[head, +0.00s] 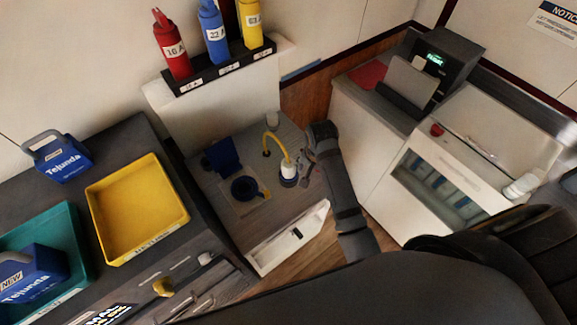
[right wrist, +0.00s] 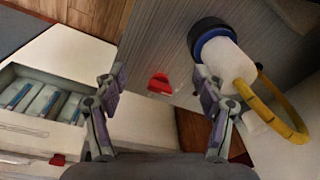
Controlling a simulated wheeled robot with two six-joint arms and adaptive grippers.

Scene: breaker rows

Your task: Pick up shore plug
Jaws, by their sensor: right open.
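The shore plug has a white body with a blue ring and a yellow cable. In the head view the plug (head: 288,170) stands on the grey counter, just left of my right gripper (head: 305,167). In the right wrist view the plug (right wrist: 229,62) lies at the right, beside and partly behind the right-hand finger. My right gripper (right wrist: 161,82) is open, and the plug is not between its fingers. I cannot tell whether that finger touches the plug. My left gripper is not in view.
A blue round socket (head: 244,188) with a raised blue lid (head: 223,156) is left of the plug. A small red piece (right wrist: 159,83) shows between the fingers. A yellow tray (head: 170,240) is at the left. A glass-fronted cabinet (head: 450,185) stands at the right.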

